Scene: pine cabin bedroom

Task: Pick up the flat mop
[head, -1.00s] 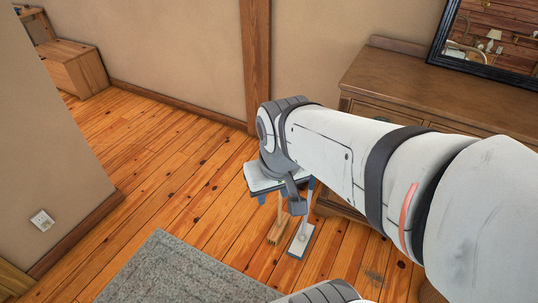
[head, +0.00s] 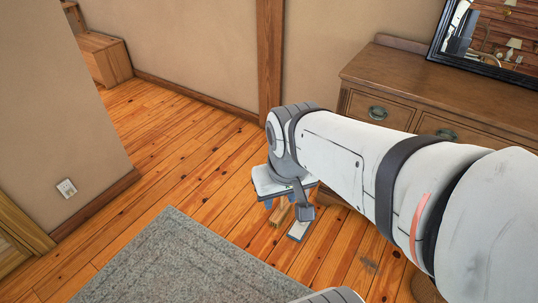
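A wooden dresser (head: 395,85) with a black-framed mirror (head: 490,45) stands at the right. A grey rug (head: 185,262) lies at the front left. A wall end (head: 55,130) with a socket stands at the left. Bare floor (head: 185,150) is open between the wall and my gripper.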

